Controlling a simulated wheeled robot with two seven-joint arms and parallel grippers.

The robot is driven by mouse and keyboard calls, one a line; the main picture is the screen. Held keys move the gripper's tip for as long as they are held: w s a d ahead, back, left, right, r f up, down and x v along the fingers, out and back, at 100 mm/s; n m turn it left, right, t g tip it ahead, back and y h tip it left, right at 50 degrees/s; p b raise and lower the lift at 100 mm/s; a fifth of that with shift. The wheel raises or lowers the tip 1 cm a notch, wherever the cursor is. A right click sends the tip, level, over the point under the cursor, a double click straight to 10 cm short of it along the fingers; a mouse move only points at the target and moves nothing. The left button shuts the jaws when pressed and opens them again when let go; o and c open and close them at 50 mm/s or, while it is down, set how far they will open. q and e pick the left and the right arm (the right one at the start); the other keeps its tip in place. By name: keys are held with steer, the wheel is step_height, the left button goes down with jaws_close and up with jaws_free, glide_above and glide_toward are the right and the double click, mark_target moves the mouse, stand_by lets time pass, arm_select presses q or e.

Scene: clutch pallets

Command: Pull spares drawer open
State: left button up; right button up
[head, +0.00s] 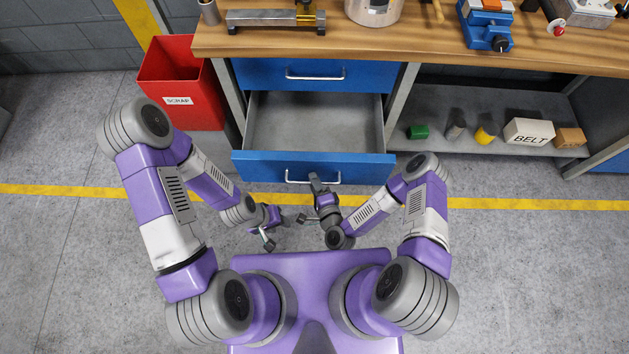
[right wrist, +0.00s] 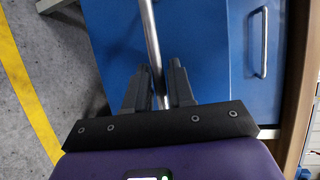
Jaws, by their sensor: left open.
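The lower blue drawer (head: 270,165) under the bench is pulled out, and its grey inside looks empty. Its metal bar handle (head: 296,181) is on the front face. My right gripper (head: 318,182) is at the handle, right of its middle. In the right wrist view the handle (right wrist: 151,35) runs between the two dark fingers of the right gripper (right wrist: 160,78), which are close together around it. My left gripper (head: 284,229) is open and empty, below and left of the right one, apart from the drawer.
A shut blue drawer (head: 260,76) is above the open one. A red scrap bin (head: 170,65) stands to the left. A shelf (head: 470,146) on the right holds several small parts and a belt box (head: 528,132). The wooden bench top (head: 420,45) carries tools. Grey floor is clear on both sides.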

steer(key=p+v, duration=0.1)
steer(key=v, duration=0.6)
steer(key=shift+p, duration=0.4)
steer(key=shift+s+d, duration=0.1)
steer(key=s+d+r+n+g+p, duration=0.1)
steer(key=s+d+r+n+g, duration=0.1)
steer(key=n+g, duration=0.4)
steer(key=s+d+r+n+g+p, duration=0.2)
steer(key=s+d+r+n+g, duration=0.1)
steer(key=n+g, duration=0.3)
steer(key=s+g, duration=0.1)
steer(key=g, duration=0.1)
steer(key=shift+s+n+g+h, duration=0.3)
steer(key=shift+s, duration=0.1)
